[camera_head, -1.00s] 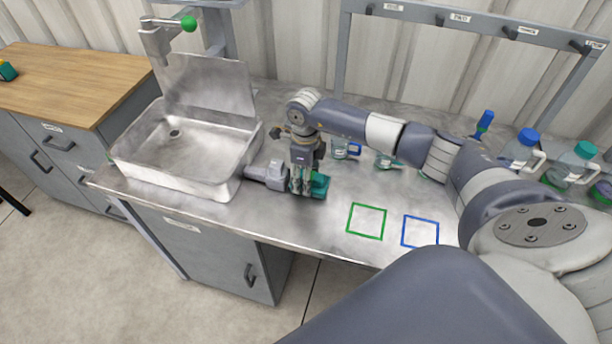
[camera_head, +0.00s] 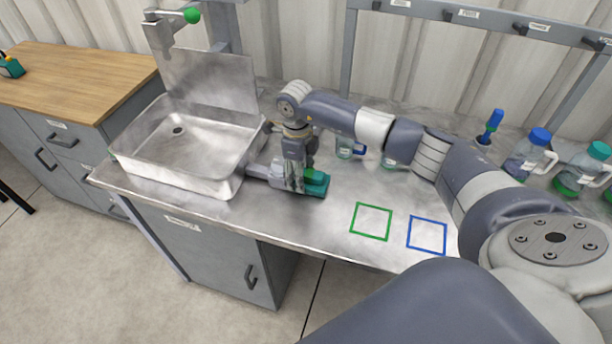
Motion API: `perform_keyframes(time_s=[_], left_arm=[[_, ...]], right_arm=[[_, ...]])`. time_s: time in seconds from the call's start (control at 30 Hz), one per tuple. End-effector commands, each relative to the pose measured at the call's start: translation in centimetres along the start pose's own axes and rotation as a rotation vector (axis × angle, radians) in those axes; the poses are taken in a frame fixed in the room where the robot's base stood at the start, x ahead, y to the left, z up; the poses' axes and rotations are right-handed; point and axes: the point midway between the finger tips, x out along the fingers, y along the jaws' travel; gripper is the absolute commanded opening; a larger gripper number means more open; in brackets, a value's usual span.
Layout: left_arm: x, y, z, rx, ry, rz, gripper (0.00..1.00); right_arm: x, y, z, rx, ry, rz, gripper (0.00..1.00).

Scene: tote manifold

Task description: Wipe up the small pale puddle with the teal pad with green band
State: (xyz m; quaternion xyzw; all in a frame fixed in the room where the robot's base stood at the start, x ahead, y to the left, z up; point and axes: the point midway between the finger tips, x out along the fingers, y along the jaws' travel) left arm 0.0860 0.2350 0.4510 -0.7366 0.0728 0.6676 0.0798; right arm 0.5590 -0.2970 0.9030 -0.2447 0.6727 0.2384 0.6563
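The teal pad with green band (camera_head: 317,185) is low over the metal bench, just right of the sink. My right gripper (camera_head: 296,186), on the arm reaching in from the right, points down at the pad. Its fingers appear closed on the pad and cover its left part. I cannot tell whether the pad touches the bench. The small pale puddle cannot be made out; the gripper and pad may hide it. My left gripper is not in view.
A metal sink (camera_head: 190,180) stands left of the gripper, close by. A grey block-like shape (camera_head: 259,172) lies between them. Green (camera_head: 371,238) and blue (camera_head: 427,250) outlined squares mark clear bench to the right. Bottles (camera_head: 527,158) stand at the right back.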

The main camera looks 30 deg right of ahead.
Motion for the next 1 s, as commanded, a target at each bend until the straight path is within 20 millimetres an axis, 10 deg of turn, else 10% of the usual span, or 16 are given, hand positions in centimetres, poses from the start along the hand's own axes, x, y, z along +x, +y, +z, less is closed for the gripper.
perform_keyframes(time_s=[1.0], left_arm=[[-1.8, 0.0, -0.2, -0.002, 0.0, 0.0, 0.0]], right_arm=[[-0.8, 0.1, -3.3, -0.002, -0.022, -0.002, 0.15]])
